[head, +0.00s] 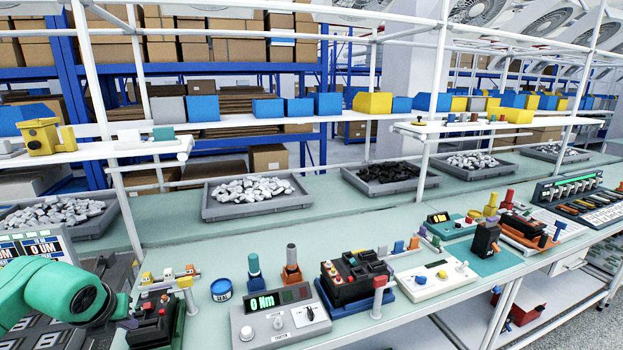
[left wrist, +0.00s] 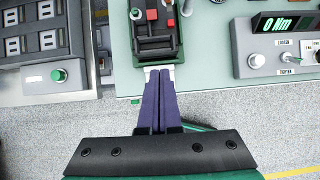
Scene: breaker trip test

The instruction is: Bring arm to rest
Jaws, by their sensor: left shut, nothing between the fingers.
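My left gripper (head: 128,322) reaches in from the lower left on its green arm, at the front edge of the bench. In the left wrist view its two purple fingers (left wrist: 159,76) lie together, with nothing between them. The breaker (head: 153,322) also shows in the head view, partly hidden by my gripper. My right gripper is in neither view.
A grey tester reading "0 Nm" (head: 279,316) stands right of the breaker. A blue round tin (head: 222,290) and a second black breaker on a blue base (head: 353,280) are nearby. Grey trays of parts (head: 257,212) line the back. The floor in front of the bench is clear.

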